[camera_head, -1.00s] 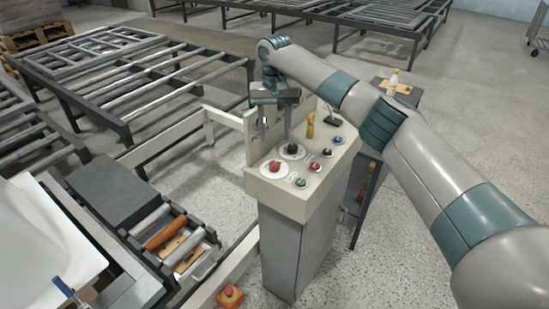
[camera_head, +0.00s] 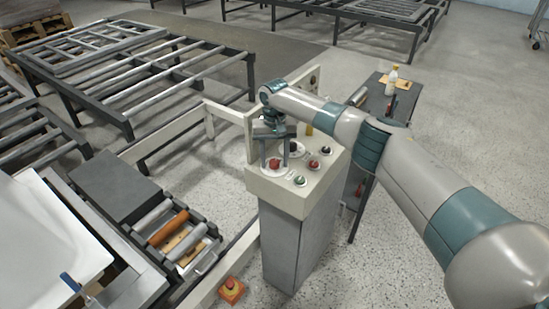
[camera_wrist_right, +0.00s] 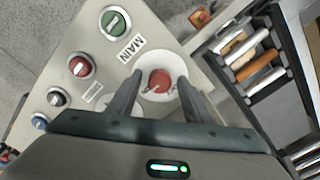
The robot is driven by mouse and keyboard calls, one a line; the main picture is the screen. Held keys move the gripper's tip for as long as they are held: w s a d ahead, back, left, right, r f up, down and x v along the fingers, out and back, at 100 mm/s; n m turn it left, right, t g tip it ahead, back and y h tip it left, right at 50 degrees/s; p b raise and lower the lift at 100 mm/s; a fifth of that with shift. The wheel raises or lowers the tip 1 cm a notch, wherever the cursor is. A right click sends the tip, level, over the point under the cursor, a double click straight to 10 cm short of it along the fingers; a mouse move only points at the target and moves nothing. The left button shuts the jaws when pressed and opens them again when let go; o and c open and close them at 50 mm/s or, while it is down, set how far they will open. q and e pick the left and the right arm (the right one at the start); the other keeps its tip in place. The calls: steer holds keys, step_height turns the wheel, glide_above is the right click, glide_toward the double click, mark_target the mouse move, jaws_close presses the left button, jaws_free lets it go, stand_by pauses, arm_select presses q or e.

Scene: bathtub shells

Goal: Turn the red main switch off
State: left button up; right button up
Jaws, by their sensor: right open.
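The red main switch (camera_wrist_right: 159,81) is a red rotary knob on a round white plate, beside a label reading MAIN in the right wrist view. In the head view the red knob (camera_head: 274,164) sits at the front left of the control console's sloping top (camera_head: 262,181). My right gripper (camera_wrist_right: 158,82) is open, with its two fingers on either side of the knob as seen in the wrist view. In the head view my right gripper (camera_head: 274,162) is right over the knob; I cannot tell whether the fingers touch it. My left gripper is not in view.
Near the main switch are a green button (camera_wrist_right: 115,22), a red button (camera_wrist_right: 81,66) and smaller black and blue controls. A red emergency button on a yellow box (camera_head: 231,290) is low in front. Roller conveyors (camera_head: 175,238) stand left. A side table (camera_head: 378,103) holds a bottle.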

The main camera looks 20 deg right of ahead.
steer(key=c, duration=1.1)
steer(key=shift+o, duration=0.2)
